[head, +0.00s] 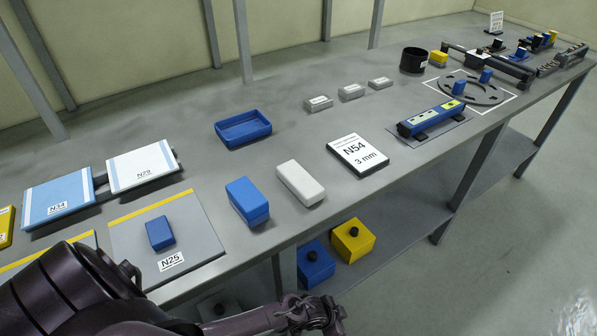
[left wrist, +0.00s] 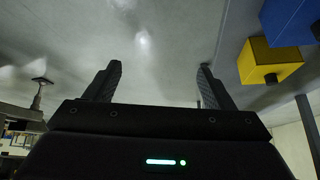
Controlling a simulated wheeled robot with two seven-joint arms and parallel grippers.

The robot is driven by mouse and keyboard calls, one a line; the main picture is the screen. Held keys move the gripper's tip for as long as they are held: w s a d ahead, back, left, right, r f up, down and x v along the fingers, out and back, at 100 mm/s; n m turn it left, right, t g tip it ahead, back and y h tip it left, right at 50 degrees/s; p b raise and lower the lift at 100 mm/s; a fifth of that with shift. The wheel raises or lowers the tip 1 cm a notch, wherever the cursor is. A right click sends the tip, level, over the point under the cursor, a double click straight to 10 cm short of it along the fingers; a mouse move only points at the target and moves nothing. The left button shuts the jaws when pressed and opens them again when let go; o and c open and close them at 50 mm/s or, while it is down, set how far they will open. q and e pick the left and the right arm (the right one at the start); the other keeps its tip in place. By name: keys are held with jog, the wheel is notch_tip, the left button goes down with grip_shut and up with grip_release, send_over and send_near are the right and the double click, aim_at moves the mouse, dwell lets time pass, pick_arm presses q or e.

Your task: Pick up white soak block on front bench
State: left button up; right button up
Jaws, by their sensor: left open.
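The white block (head: 300,183) lies on the grey front bench (head: 270,160), near its front edge, between a blue block and a white sign. Its top and near side show clearly. My left arm comes in from the lower left in the head view, below and in front of the bench edge, well apart from the white block. In the left wrist view my left gripper (left wrist: 160,82) is open, with nothing between its two dark fingers. The white block does not show in that view. My right gripper is in neither view.
A blue block (head: 247,202) stands just left of the white block. The sign N54 3 mm (head: 358,154) lies to its right. A blue tray (head: 243,128) is behind. A yellow box (head: 352,240) and a blue box (head: 316,264) with knobs sit on the lower shelf.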

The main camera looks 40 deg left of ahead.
pick_arm(q)
jog(key=w+d+r+m+h+p, duration=0.1)
jog(key=w+d+r+m, duration=0.3)
jog(key=r, duration=0.5)
jog(key=w+d+r+m+h+p, duration=0.1)
jog(key=w+d+r+m+h, duration=0.1)
jog(key=w+d+r, duration=0.5)
notch_tip(320, 180, up, 32)
jog(key=m+g+y+p, duration=0.5)
jog(key=m+y, duration=0.2)
jog(key=m, duration=0.1)
send_over(301, 178)
jog(key=d, duration=0.1)
jog(key=shift+f, duration=0.1)
jog(key=shift+s+a+f, duration=0.1)
jog(key=shift+a+f, duration=0.05)
jog(key=shift+f, duration=0.15)
jog(key=shift+f+b, duration=0.3)
jog(key=shift+f, duration=0.55)
jog(key=f+p, duration=0.1)
jog(key=f, duration=0.3)
jog(key=shift+a+f+p, duration=0.1)
jog(key=shift+a+p, duration=0.3)
jog(key=shift+f, duration=0.45)
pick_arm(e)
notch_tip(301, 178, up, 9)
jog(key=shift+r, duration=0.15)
